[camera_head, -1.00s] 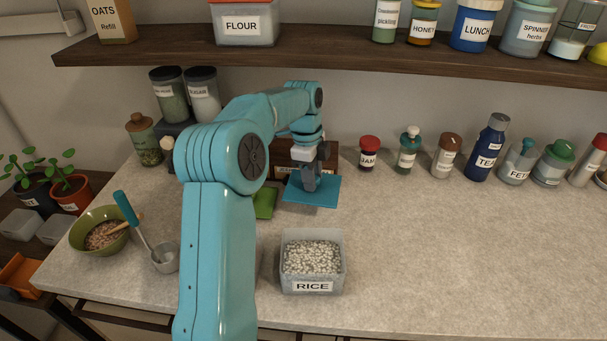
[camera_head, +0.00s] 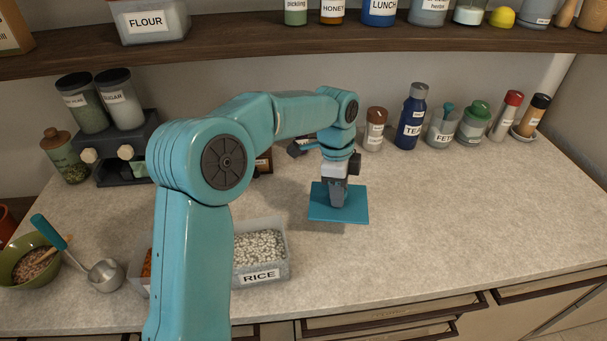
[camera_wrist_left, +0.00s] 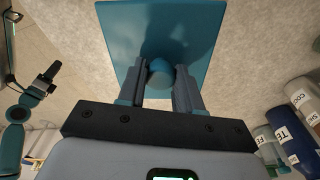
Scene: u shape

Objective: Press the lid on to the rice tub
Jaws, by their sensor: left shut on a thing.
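The rice tub (camera_head: 262,250), clear and labelled RICE, stands open on the counter, full of white grains. My arm hides its left side. My left gripper (camera_head: 338,200) is shut on the knob of a flat, square blue lid (camera_head: 355,208). The lid is right of the tub and farther back, apart from it; its height over the counter is hard to judge. In the left wrist view the fingers (camera_wrist_left: 160,85) close around the round knob (camera_wrist_left: 159,72) of the lid. Teal and dark parts (camera_wrist_left: 38,90) at that view's left seem to be my other arm.
A tub with orange contents (camera_head: 146,265) stands left of the rice tub, partly behind my arm. A metal ladle (camera_head: 105,274) and a green bowl (camera_head: 30,262) are farther left. Bottles including TEA (camera_head: 411,118) line the back. The right counter (camera_head: 470,220) is clear.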

